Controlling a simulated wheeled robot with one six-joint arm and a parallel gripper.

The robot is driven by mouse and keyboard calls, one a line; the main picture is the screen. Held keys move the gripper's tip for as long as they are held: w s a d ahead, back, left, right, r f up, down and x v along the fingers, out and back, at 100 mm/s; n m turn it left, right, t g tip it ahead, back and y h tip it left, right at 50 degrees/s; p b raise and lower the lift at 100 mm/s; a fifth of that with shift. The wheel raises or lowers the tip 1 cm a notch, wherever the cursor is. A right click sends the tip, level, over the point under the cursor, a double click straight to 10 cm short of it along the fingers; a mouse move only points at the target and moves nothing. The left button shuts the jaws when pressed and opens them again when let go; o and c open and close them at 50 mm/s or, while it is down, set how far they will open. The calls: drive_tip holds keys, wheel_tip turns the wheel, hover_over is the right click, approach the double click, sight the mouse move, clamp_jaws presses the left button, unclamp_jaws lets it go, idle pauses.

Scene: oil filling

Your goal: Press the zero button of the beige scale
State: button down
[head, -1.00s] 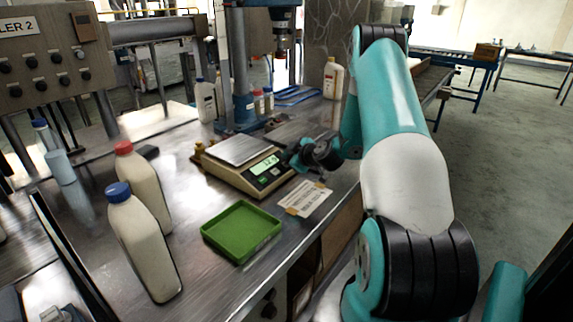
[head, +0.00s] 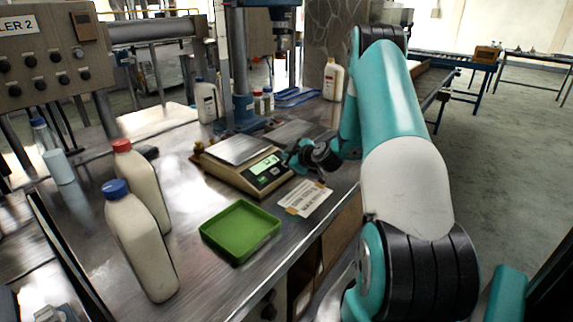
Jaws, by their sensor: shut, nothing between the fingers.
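The beige scale (head: 228,177) stands on the metal workbench, with a bare silver weighing plate (head: 240,150) on top. Its front panel has a lit green display (head: 265,164) and small buttons (head: 270,176), too small to read. My gripper (head: 290,163) is shut and empty at the right end of the scale's front panel, close to the display. Whether its tips touch the panel or hover just over it cannot be told.
A green tray (head: 241,259) and a paper label (head: 306,199) lie in front of the scale. Bottles with blue (head: 141,245) and red (head: 142,180) caps stand at left. A blue drill press (head: 241,100) and more bottles stand behind.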

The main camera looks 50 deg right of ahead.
drive_tip(key=shift+w+f+b, duration=0.15)
drive_tip(key=shift+f+b, duration=0.2)
drive_tip(key=shift+b, duration=0.15)
idle(0.3)
drive_tip(key=shift+r, duration=0.1)
idle(0.3)
drive_tip(key=shift+s+r, duration=0.3)
drive_tip(key=shift+r, duration=0.35)
drive_tip(key=shift+s+r+p, duration=0.2)
drive_tip(key=shift+s+r, duration=0.1)
drive_tip(key=shift+r, duration=0.5)
drive_tip(key=shift+s+r+p, duration=0.25)
drive_tip(key=shift+r, duration=0.5)
drive_tip(key=shift+s+r+p, duration=0.2)
drive_tip(key=shift+s+r, duration=0.1)
drive_tip(key=shift+r, duration=0.5)
drive_tip(key=shift+d, duration=0.1)
